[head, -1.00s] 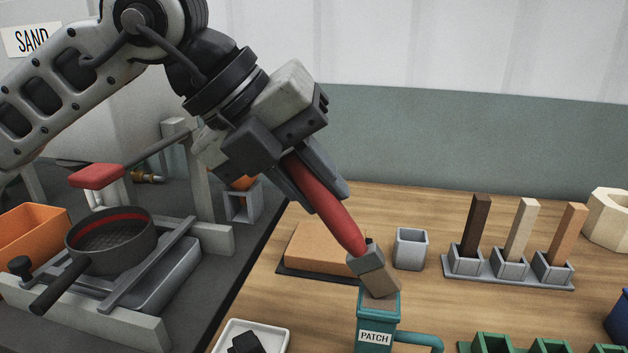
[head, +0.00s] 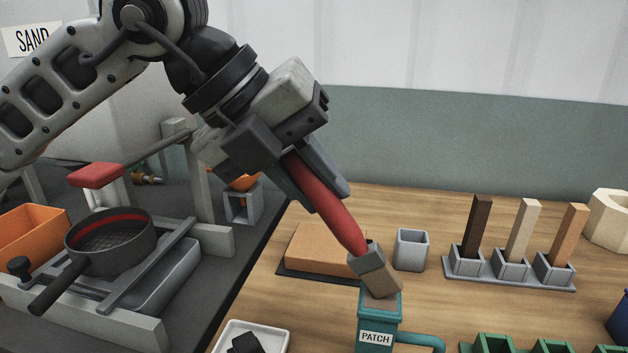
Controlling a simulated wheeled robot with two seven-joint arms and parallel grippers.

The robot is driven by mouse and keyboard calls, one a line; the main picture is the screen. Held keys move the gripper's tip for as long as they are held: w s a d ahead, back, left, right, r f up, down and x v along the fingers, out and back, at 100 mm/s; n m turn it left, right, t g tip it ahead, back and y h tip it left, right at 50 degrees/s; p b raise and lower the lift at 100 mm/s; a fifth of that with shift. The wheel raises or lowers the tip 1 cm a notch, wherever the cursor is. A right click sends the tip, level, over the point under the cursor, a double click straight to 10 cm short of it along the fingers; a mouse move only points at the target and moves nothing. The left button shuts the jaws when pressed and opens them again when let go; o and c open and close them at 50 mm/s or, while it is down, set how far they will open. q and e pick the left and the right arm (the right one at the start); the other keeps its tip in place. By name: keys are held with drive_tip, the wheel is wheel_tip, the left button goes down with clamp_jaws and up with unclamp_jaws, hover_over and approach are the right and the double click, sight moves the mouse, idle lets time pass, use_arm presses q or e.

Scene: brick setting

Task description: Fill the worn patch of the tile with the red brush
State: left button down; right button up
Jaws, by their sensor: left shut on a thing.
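My left gripper (head: 318,190) is shut on the red handle of the red brush (head: 330,207). The brush is tilted, its grey ferrule and brown bristles (head: 380,281) pointing down at the open top of the teal pot (head: 378,320) labelled PATCH. The bristle tip is at the pot's mouth; I cannot tell how deep it reaches. A flat orange-brown tile (head: 322,247) lies on a dark base to the left of the brush head. No worn patch can be made out on it. My right gripper is not in view.
A small grey cup (head: 410,249) stands behind the pot. A grey rack (head: 508,272) holds three upright sticks. A white tray (head: 270,326) with black lumps is at front, a green mould (head: 525,345) at front right. A pan (head: 112,241) stands at left.

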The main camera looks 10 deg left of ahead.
use_arm(q)
drive_tip(key=shift+f, duration=0.15)
idle(0.3)
drive_tip(key=shift+r+p, duration=2.3)
drive_tip(key=shift+r, duration=1.35)
